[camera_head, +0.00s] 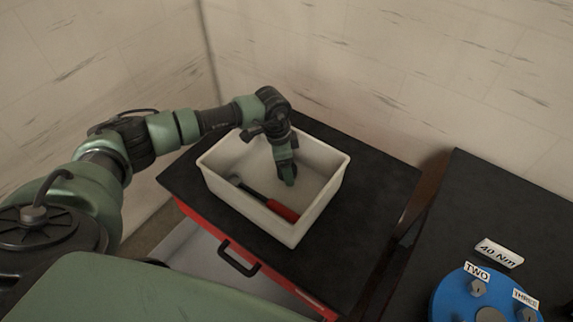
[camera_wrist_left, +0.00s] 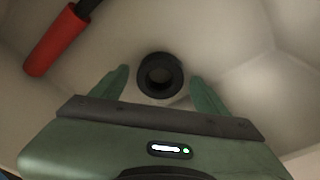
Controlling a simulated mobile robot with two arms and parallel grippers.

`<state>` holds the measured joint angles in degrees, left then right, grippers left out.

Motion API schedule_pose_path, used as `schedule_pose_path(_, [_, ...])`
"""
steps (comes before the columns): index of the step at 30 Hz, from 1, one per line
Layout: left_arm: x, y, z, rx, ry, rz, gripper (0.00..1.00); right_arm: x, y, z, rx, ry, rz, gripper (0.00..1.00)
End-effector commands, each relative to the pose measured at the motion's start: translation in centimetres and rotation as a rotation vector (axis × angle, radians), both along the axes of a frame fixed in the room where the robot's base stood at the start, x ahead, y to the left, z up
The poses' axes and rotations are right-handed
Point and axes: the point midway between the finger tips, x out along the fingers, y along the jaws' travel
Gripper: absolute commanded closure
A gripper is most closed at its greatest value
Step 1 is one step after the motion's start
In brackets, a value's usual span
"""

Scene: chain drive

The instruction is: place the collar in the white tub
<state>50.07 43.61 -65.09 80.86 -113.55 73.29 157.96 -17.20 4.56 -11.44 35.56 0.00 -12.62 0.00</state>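The collar (camera_wrist_left: 160,76) is a black ring. In the left wrist view it appears to lie on the floor of the white tub, its hole facing the camera. My left gripper (camera_wrist_left: 158,82) is open, with one green finger on each side of the collar and a gap to both. In the head view my left gripper (camera_head: 287,174) reaches down inside the white tub (camera_head: 222,192), and the collar cannot be made out there. The exact height of the fingers above the tub floor is hard to tell. My right gripper is not in view.
A red-handled tool (camera_head: 282,210) lies in the tub; its handle also shows in the wrist view (camera_wrist_left: 54,42). The tub stands on a black-topped red cabinet (camera_head: 375,195). At right, a dark table holds a blue disc (camera_head: 452,293) with bolts and a "40 Nm" label (camera_head: 499,253).

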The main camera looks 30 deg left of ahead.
Motion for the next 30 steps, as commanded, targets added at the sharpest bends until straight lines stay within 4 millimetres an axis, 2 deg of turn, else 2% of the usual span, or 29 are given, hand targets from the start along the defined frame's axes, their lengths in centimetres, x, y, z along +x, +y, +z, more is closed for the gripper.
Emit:
schedule_pose_path(7, [0.0, 0.0, 0.1, 0.000, 0.000, 0.000, 0.26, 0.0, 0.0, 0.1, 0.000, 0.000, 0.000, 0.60])
schedule_pose_path(11, [0.1, 0.1, 0.9, 0.000, -0.003, 0.000, 0.26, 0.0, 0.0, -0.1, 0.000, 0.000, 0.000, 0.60])
schedule_pose_path(14, [-0.1, 0.3, 2.3, 0.000, -0.004, 0.000, 0.26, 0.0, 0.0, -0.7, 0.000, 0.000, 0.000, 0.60])
schedule_pose_path(24, [-0.7, 1.1, 9.3, 0.001, -0.005, 0.000, 0.26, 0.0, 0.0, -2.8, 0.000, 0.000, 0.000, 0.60])
schedule_pose_path(30, [-1.0, 1.4, 11.7, 0.000, -0.001, 0.001, 0.26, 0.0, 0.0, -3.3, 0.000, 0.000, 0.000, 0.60])
